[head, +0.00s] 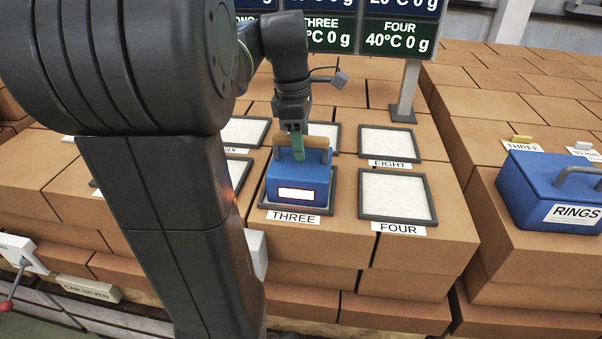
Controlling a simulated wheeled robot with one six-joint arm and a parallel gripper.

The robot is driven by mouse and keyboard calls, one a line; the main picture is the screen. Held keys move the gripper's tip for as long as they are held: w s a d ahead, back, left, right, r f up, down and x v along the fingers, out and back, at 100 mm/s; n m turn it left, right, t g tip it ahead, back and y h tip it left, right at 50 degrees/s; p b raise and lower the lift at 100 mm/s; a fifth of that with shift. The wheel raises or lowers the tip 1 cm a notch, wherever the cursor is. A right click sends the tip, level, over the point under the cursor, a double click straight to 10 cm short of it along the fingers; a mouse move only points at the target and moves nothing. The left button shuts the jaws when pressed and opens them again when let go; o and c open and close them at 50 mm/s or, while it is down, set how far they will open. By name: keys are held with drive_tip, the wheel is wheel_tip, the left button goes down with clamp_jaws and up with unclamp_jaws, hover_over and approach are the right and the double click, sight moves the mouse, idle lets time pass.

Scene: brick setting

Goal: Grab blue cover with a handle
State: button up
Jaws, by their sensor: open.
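A blue box-shaped cover (297,178) with a tan handle on top sits on the pad labelled THREE. It has a small lit panel on its front. My gripper (298,148) points down right at the handle, with a green fingertip in front of it. The jaws are open, and I cannot tell whether they touch the handle. Another blue box (545,190) with a grey handle, labelled RINGS, stands at the right, away from my gripper.
A white pad labelled FOUR (396,194) lies right of the blue cover, and one labelled EIGHT (388,142) lies behind that. Both are bare. A grey post (408,95) holds display screens at the back. My arm hides much of the left side.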

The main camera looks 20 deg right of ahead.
drive_tip(key=shift+f, duration=0.15)
clamp_jaws()
idle(0.4)
idle(1.0)
